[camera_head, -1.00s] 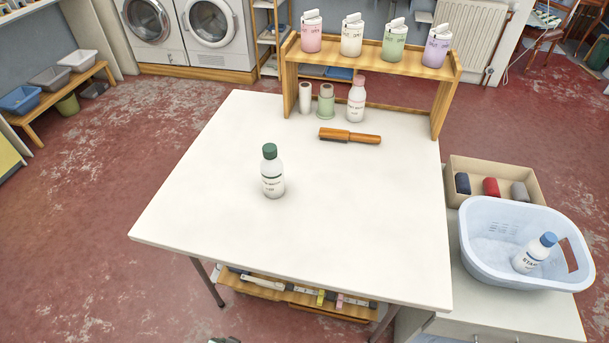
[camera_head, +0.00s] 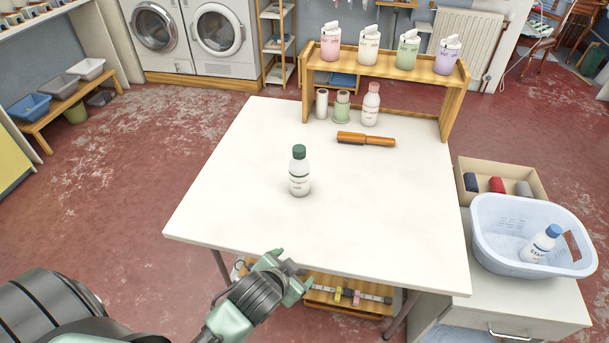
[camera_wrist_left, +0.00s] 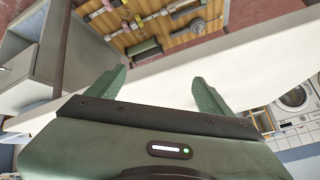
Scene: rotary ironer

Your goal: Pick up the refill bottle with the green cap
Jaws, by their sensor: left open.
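The refill bottle with the green cap (camera_head: 299,174) stands upright on the white table (camera_head: 230,210), left of the table's middle. The bottle does not show in that view. My right gripper is in neither view.
A blue-capped bottle (camera_head: 540,245) leans in a basket (camera_head: 493,262) at right. The table around the green-capped bottle is clear.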

